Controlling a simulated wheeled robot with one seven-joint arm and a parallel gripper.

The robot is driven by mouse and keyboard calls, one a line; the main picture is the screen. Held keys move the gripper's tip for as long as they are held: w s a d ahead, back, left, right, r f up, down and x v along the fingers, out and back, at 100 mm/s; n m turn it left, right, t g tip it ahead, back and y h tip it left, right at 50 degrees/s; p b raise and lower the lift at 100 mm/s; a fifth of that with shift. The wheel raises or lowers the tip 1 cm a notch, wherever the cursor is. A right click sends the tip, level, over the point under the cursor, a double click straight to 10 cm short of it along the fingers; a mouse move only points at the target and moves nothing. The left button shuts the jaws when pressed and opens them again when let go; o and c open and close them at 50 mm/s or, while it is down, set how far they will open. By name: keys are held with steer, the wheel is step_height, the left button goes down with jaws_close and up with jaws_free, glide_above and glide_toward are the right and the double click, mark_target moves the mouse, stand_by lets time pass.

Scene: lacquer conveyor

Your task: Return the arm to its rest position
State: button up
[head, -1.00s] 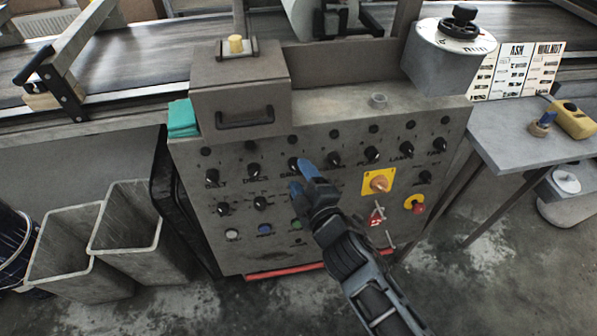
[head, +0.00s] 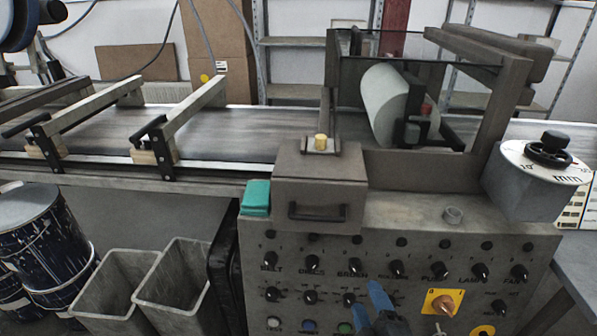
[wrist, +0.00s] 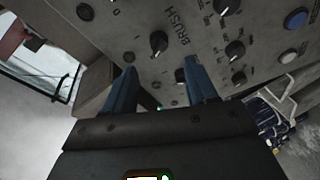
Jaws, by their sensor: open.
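My gripper (head: 378,300) shows at the bottom of the head view, with blue fingers pointing up in front of the control panel (head: 420,248). In the wrist view my gripper (wrist: 160,92) has its two blue fingers spread apart with nothing between them. The panel's black knobs, including the one by the BRUSH label (wrist: 158,43), lie beyond the fingertips. The fingers appear apart from the knobs, though the exact gap is hard to tell. Most of my arm is out of the head view.
The panel carries a yellow-backed switch (head: 441,303) and several knobs. A conveyor (head: 230,133) with a white roller (head: 388,103) runs behind it. Grey bins (head: 112,285) and a paint drum (head: 40,232) stand at left. A dial box (head: 535,180) sits at right.

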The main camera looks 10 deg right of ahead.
steer(key=s+a+r+m+g+y, duration=0.1)
steer(key=s+r+m, duration=0.25)
steer(key=s, duration=0.95)
steer(key=s+r+m+y, duration=0.15)
steer(key=s+m, duration=0.35)
steer(key=s, duration=0.8)
steer(key=s+d+r+m, duration=0.1)
steer(key=s+r+m, duration=0.2)
steer(key=s+r, duration=0.3)
steer(key=shift+s+d+r+m+h, duration=0.25)
steer(key=shift+s+r+m+h, duration=0.15)
steer(key=shift+r, duration=0.5)
steer(key=shift+w, duration=0.1)
